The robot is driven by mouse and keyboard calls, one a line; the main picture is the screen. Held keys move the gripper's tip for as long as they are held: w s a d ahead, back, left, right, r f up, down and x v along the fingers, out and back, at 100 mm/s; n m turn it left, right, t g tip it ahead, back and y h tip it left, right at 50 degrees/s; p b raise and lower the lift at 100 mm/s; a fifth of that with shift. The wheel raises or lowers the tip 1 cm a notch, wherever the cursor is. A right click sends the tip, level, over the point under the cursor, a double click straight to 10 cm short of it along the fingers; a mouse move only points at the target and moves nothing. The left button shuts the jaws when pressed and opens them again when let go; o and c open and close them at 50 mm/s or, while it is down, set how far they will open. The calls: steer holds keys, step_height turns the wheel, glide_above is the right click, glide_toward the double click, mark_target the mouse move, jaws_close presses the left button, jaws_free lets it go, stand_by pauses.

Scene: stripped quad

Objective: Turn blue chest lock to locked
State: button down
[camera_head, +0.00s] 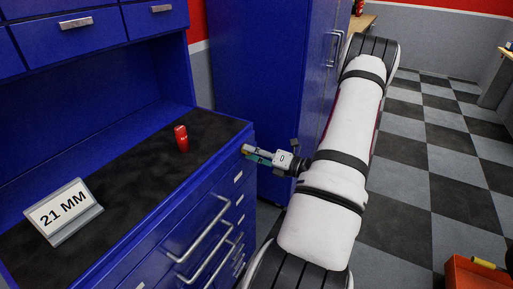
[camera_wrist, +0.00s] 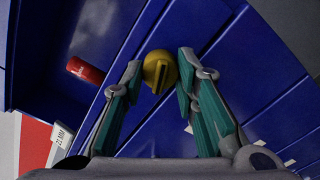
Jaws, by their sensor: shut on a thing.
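The blue chest (camera_head: 190,230) stands at the left in the head view, with a black top and several drawers with silver handles. Its lock is a round yellow knob (camera_wrist: 158,73) on the blue face in the wrist view, with a darker slot or ridge across it. My gripper (camera_wrist: 160,68) is at the knob, with its teal-padded fingers on either side, shut on it. In the head view my gripper (camera_head: 254,155) reaches the chest's upper right corner, where the fingers mostly hide the knob. I cannot read the lock's state.
A red can (camera_head: 181,138) and a white "21 MM" sign (camera_head: 62,208) stand on the black top. A tall blue cabinet (camera_head: 262,70) stands behind my arm. The checkered floor (camera_head: 440,150) is open at the right, with an orange bin (camera_head: 470,275) low right.

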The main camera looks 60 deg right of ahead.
steer(key=shift+m+p, duration=1.1)
steer(key=shift+m, duration=1.2)
steer(key=shift+f, duration=0.1)
steer(key=c, duration=1.2)
jaws_free()
steer(key=shift+c, duration=0.2)
steer(key=shift+s, duration=0.15)
steer(key=s+d, duration=0.1)
steer(key=s, duration=1)
steer(key=shift+s, duration=0.35)
